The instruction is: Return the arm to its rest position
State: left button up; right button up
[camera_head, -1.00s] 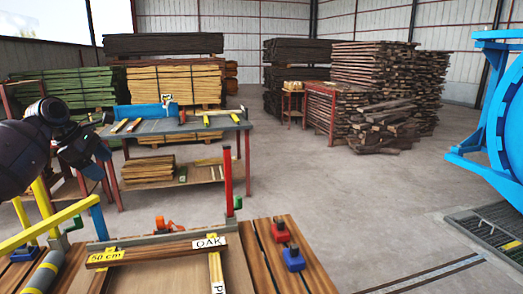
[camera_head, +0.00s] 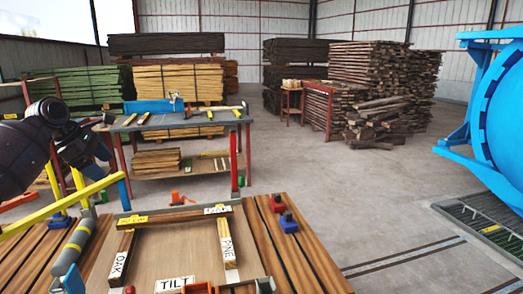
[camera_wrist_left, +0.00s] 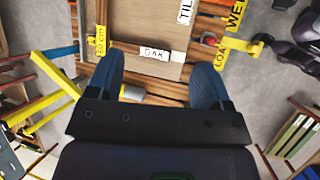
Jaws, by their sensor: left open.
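My left arm comes in from the left in the head view, raised above the left side of the near workbench (camera_head: 320,262). Its left gripper (camera_head: 100,152) is dark and partly overlapped by its own wrist. In the left wrist view my left gripper (camera_wrist_left: 156,70) has its two blue fingers spread apart with nothing between them. Below and beyond the fingers lies a wooden frame (camera_head: 178,214) with OAK and PINE labels. Its OAK-labelled bar (camera_wrist_left: 140,50) shows between the fingers. My right gripper is not in view.
A second bench (camera_head: 185,122) with tools is behind. Stacked timber (camera_head: 370,85) lines the back; a blue autoclave (camera_head: 490,110) stands right. Open floor lies between.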

pick_arm(q)
jog(key=w+d+r+m+t+y, duration=0.25)
jog(key=w+r+m+t, duration=0.35)
jog(key=m, duration=0.6)
jog(key=s+d+f+m+t+h, duration=0.1)
jog(key=s+d+f+m+t, duration=0.15)
jog(key=d+f+m, duration=0.5)
jog(key=s+d+f+m+t, duration=0.2)
jog(key=s+d+f+m, duration=0.15)
jog(key=f, duration=0.75)
jog(key=s+f+g+y, duration=0.1)
jog(key=s+f, duration=0.9)
jog(key=s, duration=0.4)
jog(key=s+f+n+g+y+b, duration=0.1)
jog(key=s+f, duration=0.9)
jog(key=s, duration=0.4)
jog(key=s+d+f+g+y, duration=0.1)
jog(key=s+f, duration=1)
jog(key=s, duration=0.3)
jog(key=shift+g, duration=0.25)
